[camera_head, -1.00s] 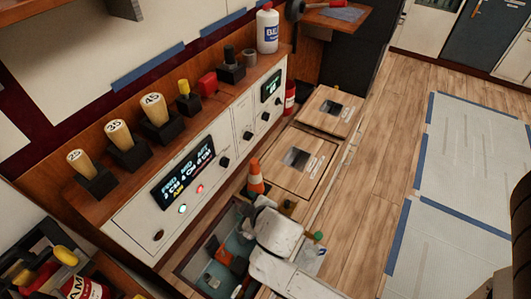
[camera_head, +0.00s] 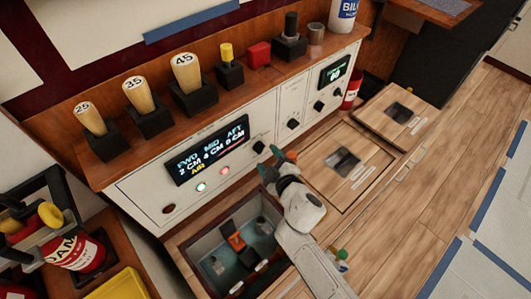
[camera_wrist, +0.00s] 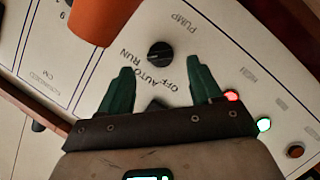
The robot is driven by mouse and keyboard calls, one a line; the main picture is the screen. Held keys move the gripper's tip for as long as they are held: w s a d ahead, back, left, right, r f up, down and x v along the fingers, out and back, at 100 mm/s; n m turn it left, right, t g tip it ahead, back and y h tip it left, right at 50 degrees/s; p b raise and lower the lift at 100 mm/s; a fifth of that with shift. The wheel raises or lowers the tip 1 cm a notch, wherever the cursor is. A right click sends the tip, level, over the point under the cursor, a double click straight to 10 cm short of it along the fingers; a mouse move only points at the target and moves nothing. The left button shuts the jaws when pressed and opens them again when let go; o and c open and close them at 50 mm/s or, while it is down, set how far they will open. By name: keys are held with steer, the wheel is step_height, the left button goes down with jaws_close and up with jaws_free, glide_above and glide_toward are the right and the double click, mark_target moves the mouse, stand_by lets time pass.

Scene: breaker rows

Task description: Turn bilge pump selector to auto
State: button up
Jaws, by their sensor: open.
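The pump selector is a black round knob (camera_head: 259,147) on the white panel, right of the red lamp. In the wrist view the knob (camera_wrist: 160,52) shows upside down beside the words PUMP and OFF, AUTO, RUN. Which word it points to is too small to tell. My gripper (camera_head: 271,158) is open and empty, with teal fingers raised close below the knob in the head view. In the wrist view my gripper (camera_wrist: 158,76) has its fingers spread to either side of the lettering, with the knob just beyond the tips. No contact shows.
An orange cone (camera_wrist: 103,18) stands close beside the knob; it is mostly hidden behind my gripper in the head view. Red lamp (camera_head: 224,170) and green lamp (camera_head: 201,186) sit left of the knob. An open bilge hatch (camera_head: 186,252) lies below. Wooden-handled breakers (camera_head: 187,75) line the shelf above.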

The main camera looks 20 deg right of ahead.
mark_target(262, 151)
steer(key=shift+b+x, duration=0.45)
steer(key=shift+x, duration=1.7)
steer(key=c, duration=1)
steer(key=shift+f, duration=0.1)
steer(key=shift+c, duration=0.2)
